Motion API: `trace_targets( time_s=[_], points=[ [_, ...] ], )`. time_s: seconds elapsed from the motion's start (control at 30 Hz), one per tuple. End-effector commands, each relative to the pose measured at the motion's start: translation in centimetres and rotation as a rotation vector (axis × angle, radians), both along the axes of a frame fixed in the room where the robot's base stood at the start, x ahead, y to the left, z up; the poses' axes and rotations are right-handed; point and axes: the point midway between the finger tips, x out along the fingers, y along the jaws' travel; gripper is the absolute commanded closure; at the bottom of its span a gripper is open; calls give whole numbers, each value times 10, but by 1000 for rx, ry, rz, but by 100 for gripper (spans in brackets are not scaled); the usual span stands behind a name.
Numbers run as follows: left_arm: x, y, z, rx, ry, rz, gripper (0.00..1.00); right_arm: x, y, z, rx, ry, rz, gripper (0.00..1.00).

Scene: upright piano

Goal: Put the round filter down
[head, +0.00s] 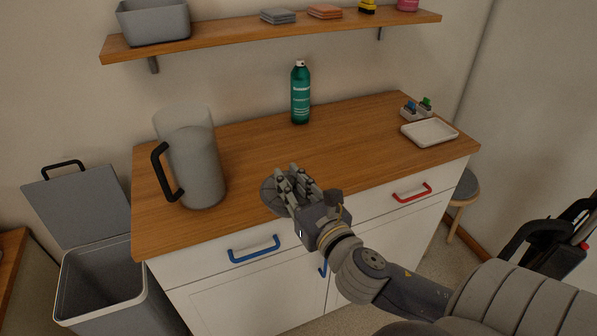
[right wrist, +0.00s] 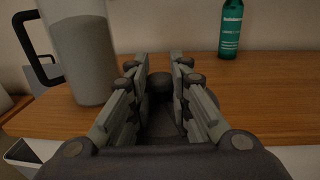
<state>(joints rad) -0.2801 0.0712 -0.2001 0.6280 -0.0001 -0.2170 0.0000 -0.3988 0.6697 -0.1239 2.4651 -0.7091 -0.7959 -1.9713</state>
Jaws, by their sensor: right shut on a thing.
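The round filter (head: 270,196) is a flat dark grey disc near the front edge of the wooden counter (head: 262,150). My right gripper (head: 290,178) is over it and hides much of it. In the right wrist view, the fingers of my right gripper (right wrist: 162,65) are on both sides of the filter's dark knob (right wrist: 160,84), shut on it. The disc looks at or very close to the counter top; I cannot tell whether it touches. My left gripper is not in view.
A grey canister (head: 197,165) with a black handle stands to the left, and a green spray bottle (head: 300,93) at the back. A white tray (head: 429,132) is at the right. An open grey bin (head: 100,280) stands at the left. The counter's middle is clear.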

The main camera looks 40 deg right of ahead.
Motion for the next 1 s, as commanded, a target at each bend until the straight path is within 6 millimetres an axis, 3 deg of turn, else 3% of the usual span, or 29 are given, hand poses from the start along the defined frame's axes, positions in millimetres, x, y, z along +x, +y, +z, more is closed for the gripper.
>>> trace_targets(
  time_s=[0.13,0.33,0.7,0.9,1.0],
  points=[
    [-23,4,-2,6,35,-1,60,11,-7,-3,-4,-2,-10,100],
    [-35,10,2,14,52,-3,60,55,-31,-6,-3,-2,-12,100],
    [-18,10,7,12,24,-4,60,126,-67,-15,0,-2,-9,100],
    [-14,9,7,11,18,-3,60,139,-74,-18,-1,-1,-7,100],
    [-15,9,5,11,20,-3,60,140,-74,-30,3,3,-8,100]
  ],
)
